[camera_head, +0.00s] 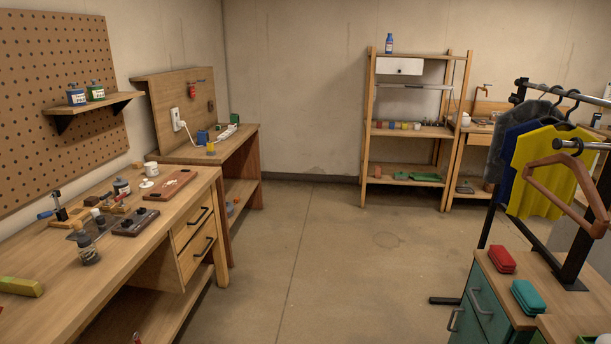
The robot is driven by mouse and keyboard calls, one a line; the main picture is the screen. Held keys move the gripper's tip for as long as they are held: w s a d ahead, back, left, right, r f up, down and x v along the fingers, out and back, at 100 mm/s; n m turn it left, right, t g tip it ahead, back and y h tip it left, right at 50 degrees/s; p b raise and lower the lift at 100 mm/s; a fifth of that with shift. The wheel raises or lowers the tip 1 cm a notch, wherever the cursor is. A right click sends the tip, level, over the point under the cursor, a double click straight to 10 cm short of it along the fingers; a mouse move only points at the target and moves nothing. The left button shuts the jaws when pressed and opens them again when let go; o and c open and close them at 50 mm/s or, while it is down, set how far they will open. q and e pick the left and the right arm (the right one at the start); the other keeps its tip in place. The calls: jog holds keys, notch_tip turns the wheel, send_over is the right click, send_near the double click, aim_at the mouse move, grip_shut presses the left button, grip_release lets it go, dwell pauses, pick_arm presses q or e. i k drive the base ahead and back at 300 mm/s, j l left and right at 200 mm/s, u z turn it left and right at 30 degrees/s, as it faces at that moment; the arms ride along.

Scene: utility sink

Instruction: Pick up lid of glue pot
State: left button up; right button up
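A small white pot (151,169) stands upright at the back of the wooden workbench (92,282) on the left. A small white round piece that looks like a lid (147,184) lies on the bench just in front of it, apart from the pot. I cannot read any label, so I cannot tell for sure that this is the glue pot. Neither of my grippers is in view.
A red-brown tray (170,186) lies right of the white piece. Dark bottles (86,250) and a dark block (138,222) stand nearer. A clothes rack (545,88) and green cabinet (483,305) are on the right. The middle floor (330,265) is clear.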

aim_at(146, 185)
jog(key=i+u, duration=0.15)
jog(key=i, duration=0.4)
jog(key=i+l+u, duration=0.15)
jog(key=i, duration=0.4)
jog(key=i+l+u, duration=0.15)
jog(key=i, duration=0.4)
jog(key=i+l+u, duration=0.15)
jog(key=i, duration=0.35)
